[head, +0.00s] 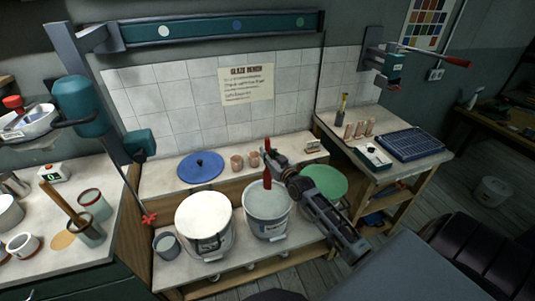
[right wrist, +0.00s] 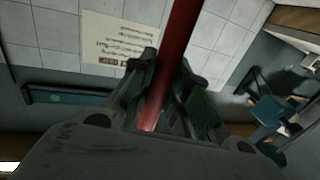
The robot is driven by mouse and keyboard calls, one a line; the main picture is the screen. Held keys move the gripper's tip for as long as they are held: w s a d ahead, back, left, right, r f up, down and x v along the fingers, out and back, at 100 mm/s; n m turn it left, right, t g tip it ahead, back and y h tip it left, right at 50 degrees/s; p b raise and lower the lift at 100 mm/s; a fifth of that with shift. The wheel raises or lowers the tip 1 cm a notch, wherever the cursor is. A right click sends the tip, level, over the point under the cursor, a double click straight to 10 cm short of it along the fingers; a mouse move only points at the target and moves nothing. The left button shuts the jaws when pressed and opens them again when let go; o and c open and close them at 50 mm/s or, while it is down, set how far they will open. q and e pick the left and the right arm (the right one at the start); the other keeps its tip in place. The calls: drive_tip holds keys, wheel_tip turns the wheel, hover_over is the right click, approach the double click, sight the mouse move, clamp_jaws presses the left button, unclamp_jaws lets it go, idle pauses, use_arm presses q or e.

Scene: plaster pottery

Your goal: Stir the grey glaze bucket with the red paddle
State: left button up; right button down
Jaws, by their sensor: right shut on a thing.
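The grey glaze bucket (head: 267,226) stands on the low shelf between two other buckets, its grey contents showing at the top. My right gripper (head: 272,163) is above its back rim, with the arm reaching in from the lower right. It is shut on the red paddle (head: 267,181), whose red shaft points down over the bucket's mouth. Whether its lower end is in the glaze is hard to tell. In the right wrist view the red shaft (right wrist: 175,60) runs between the fingers. My left gripper is not in view.
A white bucket (head: 205,243) stands close on the left, and a bucket with green contents or lid (head: 323,180) on the right, partly behind my arm. A blue lid (head: 201,167) and small clay cups (head: 237,162) sit behind.

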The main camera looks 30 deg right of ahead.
drive_tip(key=shift+f+b, duration=0.7)
drive_tip(key=shift+f, duration=0.25)
drive_tip(key=b, duration=0.5)
hover_over(268, 181)
drive_tip(key=shift+w+d+f, duration=0.1)
drive_tip(key=shift+w+f, duration=0.1)
drive_tip(key=shift+f, duration=1.9)
drive_tip(key=shift+w+f, duration=0.15)
drive_tip(key=shift+f, duration=1.9)
drive_tip(key=shift+f+b, duration=1.2)
drive_tip(key=shift+f, duration=0.3)
drive_tip(key=shift+f+b, duration=0.7)
drive_tip(key=shift+f, duration=0.7)
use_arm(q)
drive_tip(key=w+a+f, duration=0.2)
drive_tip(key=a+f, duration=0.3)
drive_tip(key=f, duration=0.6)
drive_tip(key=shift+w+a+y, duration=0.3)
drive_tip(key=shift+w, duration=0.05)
